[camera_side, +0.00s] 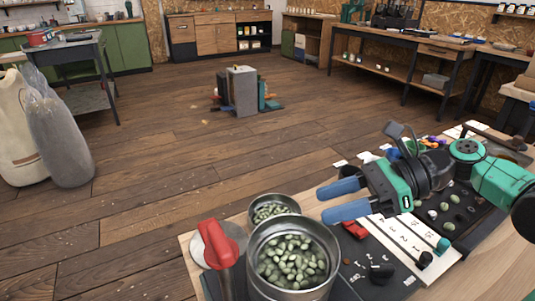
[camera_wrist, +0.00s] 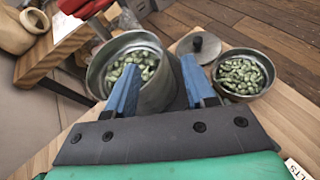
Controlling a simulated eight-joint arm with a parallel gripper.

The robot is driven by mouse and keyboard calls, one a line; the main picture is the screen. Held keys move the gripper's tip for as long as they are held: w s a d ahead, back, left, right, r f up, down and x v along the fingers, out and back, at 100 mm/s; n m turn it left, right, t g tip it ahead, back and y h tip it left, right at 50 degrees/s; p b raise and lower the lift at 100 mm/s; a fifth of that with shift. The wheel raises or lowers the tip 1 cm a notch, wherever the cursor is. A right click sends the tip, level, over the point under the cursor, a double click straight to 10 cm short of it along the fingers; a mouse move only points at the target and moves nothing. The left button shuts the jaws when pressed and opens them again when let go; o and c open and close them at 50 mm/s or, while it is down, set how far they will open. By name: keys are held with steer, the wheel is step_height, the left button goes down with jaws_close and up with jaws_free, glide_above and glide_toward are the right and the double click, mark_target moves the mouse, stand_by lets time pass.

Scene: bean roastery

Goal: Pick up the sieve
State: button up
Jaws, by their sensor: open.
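Two open metal containers of green beans stand on the table. The larger container (camera_side: 328,291) is at the front in the side view and at left in the wrist view (camera_wrist: 101,78). The smaller container (camera_side: 252,220) is behind it and at right in the wrist view (camera_wrist: 248,96). I cannot tell whether either is the sieve; nothing is clearly marked as one. My gripper (camera_side: 322,202) is open and empty, right of the containers in the side view.
A red-handled object (camera_side: 219,243) stands left of the larger container. A dark mat (camera_side: 362,268) with small items and a white labelled strip (camera_side: 402,236) lie on the right.

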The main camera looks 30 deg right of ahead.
mark_target(296, 216)
steer(key=shift+w+a+f, duration=0.1)
steer(key=shift+a+f, duration=0.1)
steer(key=shift+f, duration=0.05)
steer(key=shift+x, duration=2.6)
